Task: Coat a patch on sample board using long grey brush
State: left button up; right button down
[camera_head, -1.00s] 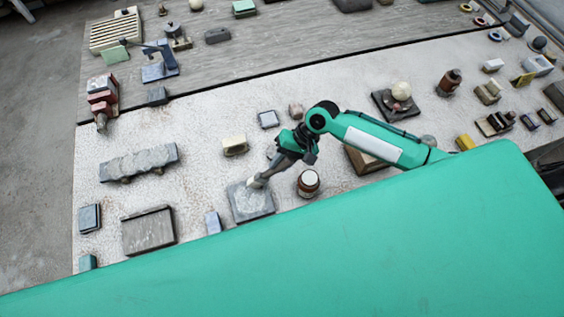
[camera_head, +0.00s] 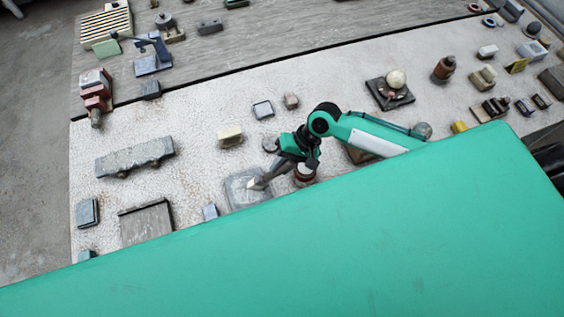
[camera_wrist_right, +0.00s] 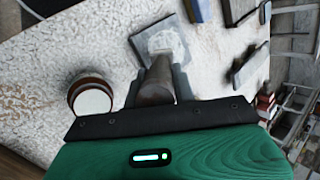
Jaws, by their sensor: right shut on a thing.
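The sample board (camera_head: 240,200) is a flat grey square on the pale tabletop, just past the edge of my green body; it also shows in the wrist view (camera_wrist_right: 142,42). A whitish patch (camera_wrist_right: 168,43) shows on it. My right gripper (camera_head: 272,177) is shut on the long grey brush (camera_head: 258,184) and holds it tilted, its tip over the board's right part. In the wrist view the brush handle (camera_wrist_right: 157,82) sits between the fingers and points at the board. I cannot tell whether the bristles touch it. My left gripper is not in view.
A brown jar with a white lid (camera_wrist_right: 91,98) stands close beside the board, partly behind my right gripper in the head view.

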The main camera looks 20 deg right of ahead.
jog(key=w, duration=0.4)
jog(key=shift+w, duration=0.25)
jog(key=shift+s, duration=0.1)
dwell(0.3)
jog(key=shift+s+r, duration=0.75)
jog(key=shift+s, duration=0.35)
jog(key=shift+r, duration=1.25)
jog(key=shift+r, duration=2)
